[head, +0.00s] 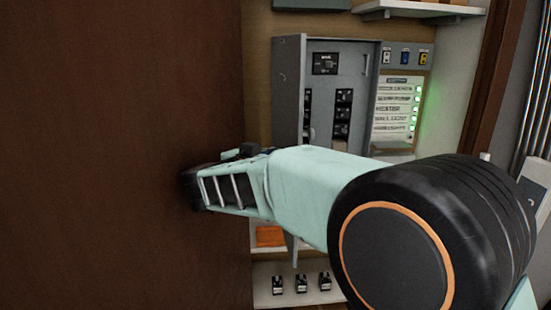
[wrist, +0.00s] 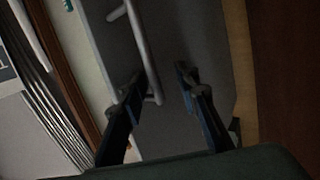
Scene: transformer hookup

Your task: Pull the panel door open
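The grey electrical panel (head: 290,90) stands on the back wall in the head view, with dark breaker switches showing in openings on its front. Its lower part is hidden behind my arm. In the wrist view a plain grey face, which looks like the panel door (wrist: 215,50), carries a pale metal bar handle (wrist: 143,45). My gripper (wrist: 160,80) is open, with its two dark fingers pointing at this face. The handle's lower end lies between the fingers, close to the left one; I cannot tell whether they touch. In the head view the fingers cannot be made out.
A large dark brown surface (head: 120,150) fills the left of the head view, close to my wrist. A label board with green lights (head: 400,105) is right of the panel.

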